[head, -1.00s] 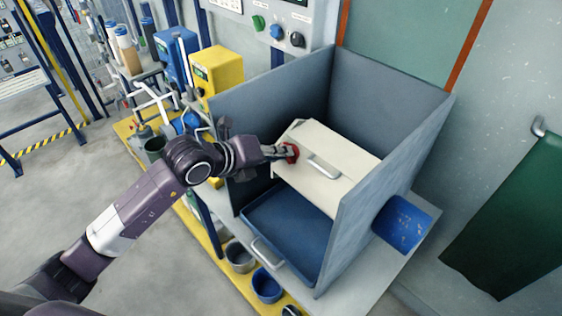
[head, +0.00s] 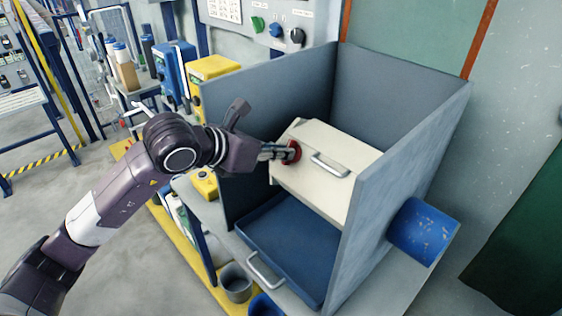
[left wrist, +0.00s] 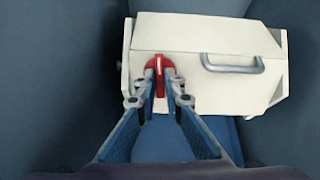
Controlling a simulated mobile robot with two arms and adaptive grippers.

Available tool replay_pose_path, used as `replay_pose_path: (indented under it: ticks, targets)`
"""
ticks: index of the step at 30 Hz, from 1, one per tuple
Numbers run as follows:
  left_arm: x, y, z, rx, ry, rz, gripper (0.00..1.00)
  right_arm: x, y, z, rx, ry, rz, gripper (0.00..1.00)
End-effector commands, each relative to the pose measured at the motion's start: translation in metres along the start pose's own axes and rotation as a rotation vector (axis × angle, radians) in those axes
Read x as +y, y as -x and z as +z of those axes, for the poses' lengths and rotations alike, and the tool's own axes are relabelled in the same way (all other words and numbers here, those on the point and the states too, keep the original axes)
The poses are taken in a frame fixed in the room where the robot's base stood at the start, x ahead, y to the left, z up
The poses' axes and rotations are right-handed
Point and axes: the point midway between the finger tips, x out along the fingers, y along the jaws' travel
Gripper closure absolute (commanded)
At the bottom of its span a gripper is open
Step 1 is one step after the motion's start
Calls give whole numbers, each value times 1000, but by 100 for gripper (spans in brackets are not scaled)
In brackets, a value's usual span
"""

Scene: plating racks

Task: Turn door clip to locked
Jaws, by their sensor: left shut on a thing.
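The red door clip (left wrist: 159,66) sits on the left part of the front of a cream box (left wrist: 190,45) with a grey handle. In the left wrist view a white line on the clip's face points up and down. My left gripper (left wrist: 160,78) is shut on the clip, one finger at each side. In the head view the red clip (head: 293,151) shows at the tips of my left gripper (head: 288,152), left of the handle (head: 330,165) on the cream box (head: 325,150). My right gripper is not in view.
Grey-blue walls (head: 400,165) enclose the box at the back and both sides. A blue tray (head: 290,250) with a handle lies below it. Control knobs (head: 277,30) are on the wall behind.

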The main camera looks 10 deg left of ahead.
Motion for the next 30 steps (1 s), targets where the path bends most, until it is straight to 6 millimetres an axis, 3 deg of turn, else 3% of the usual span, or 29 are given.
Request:
replay_pose_path:
  ticks: [6,23,24,28,30]
  targets:
    - [0,-1,-3,4,-79,0,100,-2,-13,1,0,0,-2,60]
    - [0,0,-1,4,-111,0,100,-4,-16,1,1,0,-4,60]
    - [0,0,-1,4,-111,0,90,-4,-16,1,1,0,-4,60]
    - [0,0,-1,3,-110,0,76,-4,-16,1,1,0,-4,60]
    - [0,0,-1,2,-110,0,74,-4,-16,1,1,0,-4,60]
